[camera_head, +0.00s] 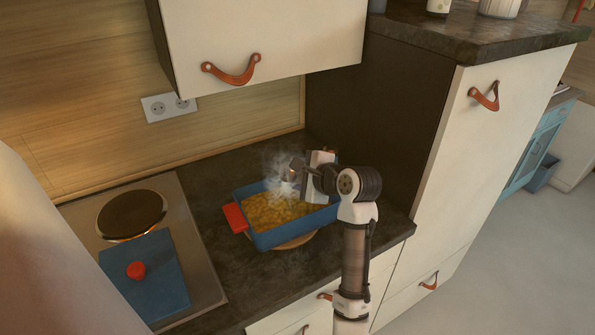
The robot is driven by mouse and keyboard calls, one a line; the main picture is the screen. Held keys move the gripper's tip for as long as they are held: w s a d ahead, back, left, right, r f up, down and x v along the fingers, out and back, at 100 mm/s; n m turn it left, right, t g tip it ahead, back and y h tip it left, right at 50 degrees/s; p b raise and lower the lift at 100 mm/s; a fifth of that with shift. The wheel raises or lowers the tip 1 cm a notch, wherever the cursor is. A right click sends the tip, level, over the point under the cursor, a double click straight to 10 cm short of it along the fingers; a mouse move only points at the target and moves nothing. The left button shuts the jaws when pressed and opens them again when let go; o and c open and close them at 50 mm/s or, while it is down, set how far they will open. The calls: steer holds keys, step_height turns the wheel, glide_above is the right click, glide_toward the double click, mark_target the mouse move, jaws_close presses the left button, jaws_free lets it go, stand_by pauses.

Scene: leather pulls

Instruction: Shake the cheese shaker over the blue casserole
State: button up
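The blue casserole (290,235) stands on the dark counter with its lid off, on a round light board. It is filled with yellow food, and its red handle (235,217) points left. My gripper (299,172) is above the back right part of the casserole, reaching in from the right. A small greyish, metallic-looking thing, which looks like the cheese shaker (296,164), is at my fingertips and tilted over the food. It is small and partly hidden by my gripper. White haze hangs over the food below and left of it.
A hob (182,215) is at the left, with a dark round plate (132,214) and a blue lid with a red knob (150,285). A wall cabinet (265,40) hangs above the back counter. A tall cabinet side (385,120) closes off the right. Bare counter lies in front of the casserole.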

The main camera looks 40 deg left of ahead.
steer(key=shift+w+f+n+t+b, duration=0.25)
steer(key=shift+n+t+b, duration=0.5)
steer(key=shift+b, duration=2)
steer(key=shift+w+f+n+t+b, duration=0.15)
steer(key=shift+f+n+t+b, duration=0.4)
steer(key=shift+b, duration=2.2)
steer(key=shift+r+n+t+y+b, duration=0.3)
steer(key=shift+r+n+t+b, duration=0.1)
steer(key=shift+n+b, duration=0.2)
steer(key=shift+r+p, duration=0.35)
steer(key=shift+r+n+t, duration=0.3)
steer(key=shift+n+t, duration=0.2)
steer(key=shift+n, duration=0.2)
steer(key=shift+r+n+y+b, duration=0.1)
steer(key=shift+n+y+b, duration=0.2)
steer(key=shift+n+b, duration=0.1)
steer(key=shift+r+t, duration=0.2)
steer(key=shift+t, duration=0.1)
